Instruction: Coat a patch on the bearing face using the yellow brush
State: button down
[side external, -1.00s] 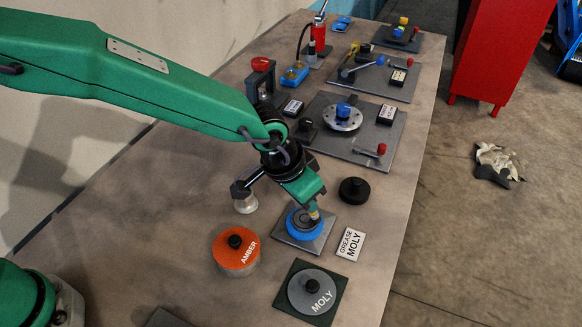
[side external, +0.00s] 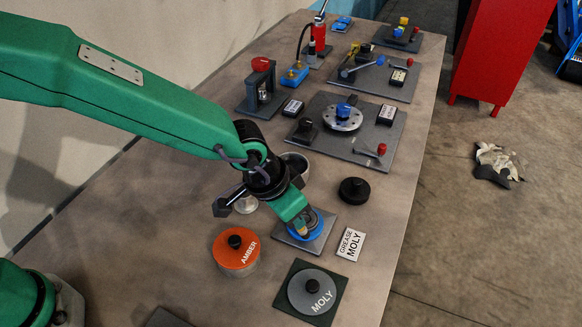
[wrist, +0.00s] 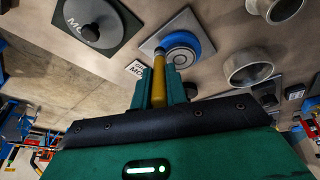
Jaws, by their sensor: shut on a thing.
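The yellow brush (wrist: 159,82) is held between the jaws of my gripper (wrist: 162,92), which is shut on it. The blue bearing ring (side external: 318,218) sits on a grey square plate (side external: 320,243); the ring also shows in the wrist view (wrist: 196,44). The brush tip overlaps the ring's edge in the wrist view. I cannot tell whether it touches. No coated patch can be made out.
A "GREASE MOLY" card (side external: 351,244) lies right of the plate. The grey-lidded MOLY pot (side external: 304,300) and orange-lidded AMBER pot (side external: 225,252) stand nearer. A black knobbed disc (side external: 354,191) and an open grey cup (side external: 297,162) stand farther back. Other fixtures fill the far end.

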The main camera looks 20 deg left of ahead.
jog(key=w, duration=0.5)
jog(key=shift+a+r, duration=0.1)
jog(key=shift+r, duration=0.3)
jog(key=shift+w, duration=0.8)
jog(key=s, duration=0.2)
jog(key=s+f, duration=0.1)
jog(key=s, duration=0.3)
jog(key=shift+s+f, duration=0.4)
notch_tip(320, 180, up, 10)
jog(key=shift+w+f, duration=0.1)
jog(key=shift+f, duration=0.05)
jog(key=w+a+r+n, duration=0.1)
jog(key=w+a+r, duration=0.2)
jog(key=a, duration=0.3)
jog(key=w+a+r+n+t+y, duration=0.1)
jog(key=w+a+r+n, duration=0.15)
jog(key=a, duration=0.25)
jog(key=w+a+r+n, duration=0.1)
jog(key=w+a+r, duration=0.25)
jog(key=a, duration=0.25)
jog(key=a+r+n+y, duration=0.1)
jog(key=a+r+n, duration=0.1)
jog(key=a, duration=0.6)
jog(key=w+a+r+n, duration=0.1)
jog(key=a+r+n, duration=0.1)
jog(key=a+r, duration=0.3)
jog(key=a, duration=0.4)
jog(key=shift+w+a+y, duration=0.2)
jog(key=shift+y, duration=0.2)
